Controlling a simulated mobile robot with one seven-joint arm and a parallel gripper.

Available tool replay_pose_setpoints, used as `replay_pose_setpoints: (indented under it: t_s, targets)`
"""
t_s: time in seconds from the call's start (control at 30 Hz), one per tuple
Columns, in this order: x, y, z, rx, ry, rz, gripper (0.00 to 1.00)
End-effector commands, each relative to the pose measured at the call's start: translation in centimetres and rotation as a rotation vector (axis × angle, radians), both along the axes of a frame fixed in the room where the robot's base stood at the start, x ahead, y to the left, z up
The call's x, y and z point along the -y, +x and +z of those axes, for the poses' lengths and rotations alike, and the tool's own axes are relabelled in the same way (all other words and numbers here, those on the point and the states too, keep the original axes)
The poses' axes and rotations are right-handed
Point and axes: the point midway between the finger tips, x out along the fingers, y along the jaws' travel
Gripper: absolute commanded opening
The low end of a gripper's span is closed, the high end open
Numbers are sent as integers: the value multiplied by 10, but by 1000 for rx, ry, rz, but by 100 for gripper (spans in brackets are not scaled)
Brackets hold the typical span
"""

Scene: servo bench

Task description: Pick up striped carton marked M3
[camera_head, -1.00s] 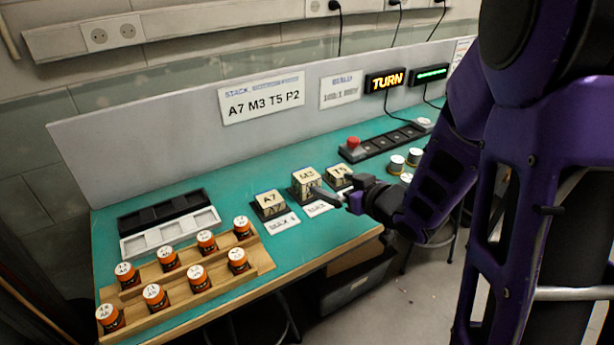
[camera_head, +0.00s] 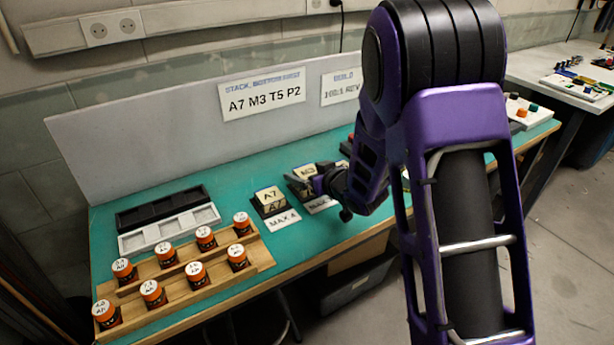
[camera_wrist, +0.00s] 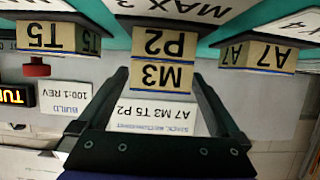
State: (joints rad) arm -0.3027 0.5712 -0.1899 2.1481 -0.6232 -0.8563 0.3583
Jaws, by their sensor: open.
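The M3 carton (camera_head: 307,169) is beige with dark lettering and a dark edge. In the wrist view, which is upside down, the M3 carton (camera_wrist: 162,76) sits on top of the P2 carton (camera_wrist: 165,44). My gripper (camera_wrist: 160,84) is open, one black finger to each side of M3; I cannot tell how far they reach along it. In the head view my gripper (camera_head: 322,184) is at the right of the stack and partly covers it. The A7 carton (camera_head: 270,196) stands to the left. The T5 carton (camera_wrist: 45,36) is hidden by my arm in the head view.
A sign (camera_head: 262,97) reads A7 M3 T5 P2. Black and white trays (camera_head: 128,242) and a wooden rack (camera_head: 262,258) of orange-and-white cylinders are at the left. A red button (camera_wrist: 37,68) shows in the wrist view.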

Motion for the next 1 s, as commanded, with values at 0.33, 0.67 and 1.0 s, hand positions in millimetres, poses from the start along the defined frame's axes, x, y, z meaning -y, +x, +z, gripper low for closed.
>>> replay_pose_setpoints:
  t_s: [0.33, 0.67, 1.0]
  targets:
    - [0, 0, 0, 0, 0, -1, 73]
    - [0, 0, 0, 0, 0, -1, 14]
    - [0, 1, 12, 3, 0, -1, 13]
